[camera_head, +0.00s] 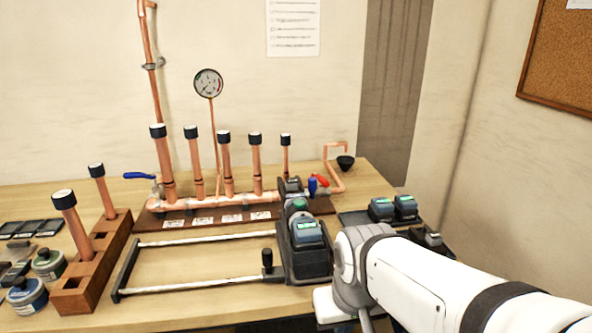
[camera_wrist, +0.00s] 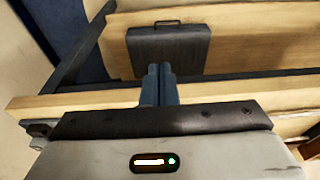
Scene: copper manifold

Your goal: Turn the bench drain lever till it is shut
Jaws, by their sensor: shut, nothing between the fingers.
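In the head view, a copper manifold (camera_head: 215,202) stands on a dark wooden base at the back of the bench. At its right end is a red lever (camera_head: 320,181), tilted, by a copper pipe bending up and over a dark cup (camera_head: 345,162). A blue handle (camera_head: 312,187) stands upright just left of it. Another blue lever (camera_head: 138,175) lies level at the manifold's left end. No label shows which is the drain lever. My gripper (camera_wrist: 159,72) is shut and empty in the wrist view, away from the levers. Its fingers are not visible in the head view.
A dark machine (camera_head: 303,250) with two pale rails stands before the manifold, near my arm. Grey-green devices (camera_head: 393,208) sit at right. A wooden block (camera_head: 92,265) holds copper pipes at left. The wrist view shows a dark handled case (camera_wrist: 169,50) on wood.

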